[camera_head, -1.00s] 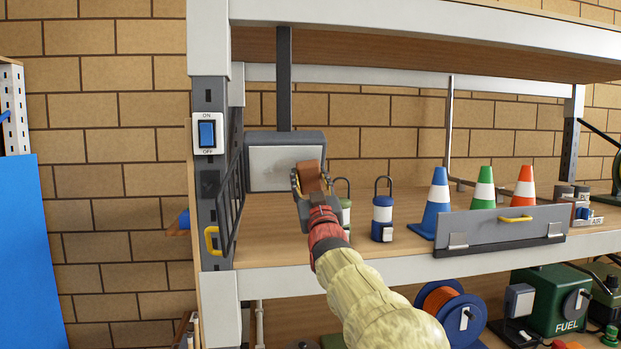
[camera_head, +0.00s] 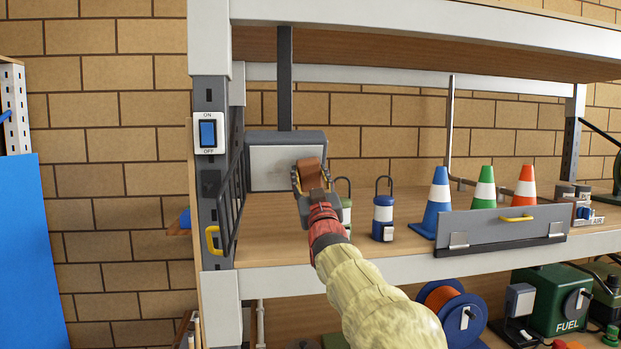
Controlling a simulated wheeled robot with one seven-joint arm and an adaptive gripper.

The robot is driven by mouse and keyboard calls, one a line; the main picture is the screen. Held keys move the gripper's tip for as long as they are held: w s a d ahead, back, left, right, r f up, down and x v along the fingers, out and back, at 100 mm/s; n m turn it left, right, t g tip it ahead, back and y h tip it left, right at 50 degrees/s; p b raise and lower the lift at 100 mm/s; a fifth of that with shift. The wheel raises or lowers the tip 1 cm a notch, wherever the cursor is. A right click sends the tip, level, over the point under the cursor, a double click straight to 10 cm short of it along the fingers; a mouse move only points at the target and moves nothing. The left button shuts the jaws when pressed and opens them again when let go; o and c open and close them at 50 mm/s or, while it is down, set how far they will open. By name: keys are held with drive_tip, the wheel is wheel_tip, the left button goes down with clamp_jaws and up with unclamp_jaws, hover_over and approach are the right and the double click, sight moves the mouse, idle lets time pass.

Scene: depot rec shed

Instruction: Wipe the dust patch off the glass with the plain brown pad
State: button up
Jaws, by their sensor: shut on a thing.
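The glass is a pale grey panel (camera_head: 272,169) in a dark grey housing on the shelf at the left back. A faint, uneven lighter area shows on its face; I cannot make out the dust patch clearly. My gripper (camera_head: 309,180) is shut on the plain brown pad (camera_head: 309,167), which it holds upright in front of the right part of the panel. The pad overlaps the panel's right edge in the picture. I cannot tell whether the pad touches the glass.
Blue, green and orange cones (camera_head: 440,200) stand behind a grey flap (camera_head: 497,227). A barred gate (camera_head: 229,200) with a yellow handle is at the left post.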

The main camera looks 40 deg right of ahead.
sight(264, 168)
drive_tip(key=shift+w+d+r, duration=0.2)
drive_tip(key=shift+w+d, duration=0.05)
drive_tip(key=shift+w, duration=0.1)
drive_tip(key=shift+w+a+f+b, duration=0.15)
drive_tip(key=shift+w+a+b, duration=0.3)
drive_tip(key=shift+a+b, duration=0.25)
drive_tip(key=shift+w+a+r+b, duration=0.15)
drive_tip(key=shift+w+a, duration=0.35)
drive_tip(key=shift+a, duration=0.35)
drive_tip(key=shift+w+a+b, duration=0.15)
drive_tip(key=shift+w+a, duration=0.4)
drive_tip(key=shift+a, duration=0.25)
drive_tip(key=shift+w+a+r+b, duration=0.15)
drive_tip(key=shift+w+a, duration=0.35)
drive_tip(key=shift+a, duration=0.35)
drive_tip(key=shift+w+a+f+p, duration=0.15)
drive_tip(key=shift+w+a, duration=0.25)
drive_tip(key=shift+a, duration=0.25)
drive_tip(key=shift+w+a+p, duration=0.15)
drive_tip(key=shift+w+a, duration=0.2)
drive_tip(key=shift+a, duration=0.3)
drive_tip(key=shift+w+a+f+p, duration=0.15)
drive_tip(key=shift+w+a, duration=0.25)
drive_tip(key=shift+a, duration=0.25)
drive_tip(key=shift+r, duration=0.1)
drive_tip(key=shift+s+d+b, duration=0.1)
drive_tip(key=shift+d+b, duration=0.05)
drive_tip(key=shift+b, duration=0.25)
